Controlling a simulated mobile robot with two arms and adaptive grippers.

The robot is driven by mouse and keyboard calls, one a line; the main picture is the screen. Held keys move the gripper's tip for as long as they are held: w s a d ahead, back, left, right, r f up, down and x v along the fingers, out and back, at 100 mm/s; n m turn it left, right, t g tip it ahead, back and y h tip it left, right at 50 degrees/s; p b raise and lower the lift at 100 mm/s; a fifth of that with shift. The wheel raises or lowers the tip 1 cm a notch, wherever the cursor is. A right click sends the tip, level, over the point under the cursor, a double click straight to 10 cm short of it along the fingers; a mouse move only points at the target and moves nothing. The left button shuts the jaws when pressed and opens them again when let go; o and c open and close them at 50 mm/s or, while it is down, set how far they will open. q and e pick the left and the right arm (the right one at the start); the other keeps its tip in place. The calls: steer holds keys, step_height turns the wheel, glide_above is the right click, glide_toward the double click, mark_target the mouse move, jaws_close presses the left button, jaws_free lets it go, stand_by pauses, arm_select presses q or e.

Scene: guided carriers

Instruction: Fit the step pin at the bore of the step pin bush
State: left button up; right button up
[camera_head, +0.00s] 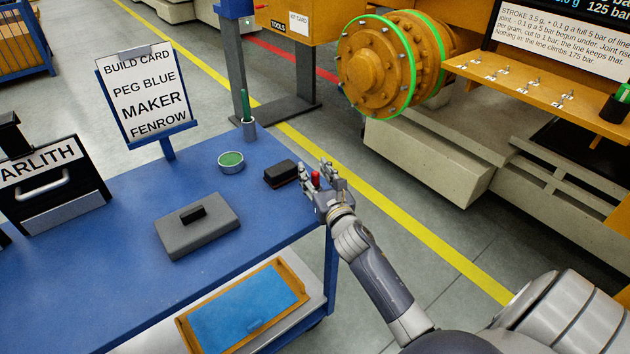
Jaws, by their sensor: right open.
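My right gripper (326,173) reaches in from the lower right. It is open at the right edge of the blue table (110,283), close to a black block. A small red piece (316,179) shows between its fingers; I cannot tell whether it is a separate part. I cannot make out the step pin or its bush for certain. Several small metal pins (513,82) stand on the orange ledge (590,110) at right. An orange flanged hub (368,69) with green rings and studs is at the back. My left gripper is not in view.
The table holds a grey block (172,238), a green-topped tin (231,160), a black block (281,173), a cup with a green stick (249,130), a build card sign (142,93) and a black handled box (65,200). A blue-lined tray (292,266) sits below.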

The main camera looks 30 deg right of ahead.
steer(key=shift+w, duration=0.2)
steer(key=shift+c, duration=0.6)
jaws_close()
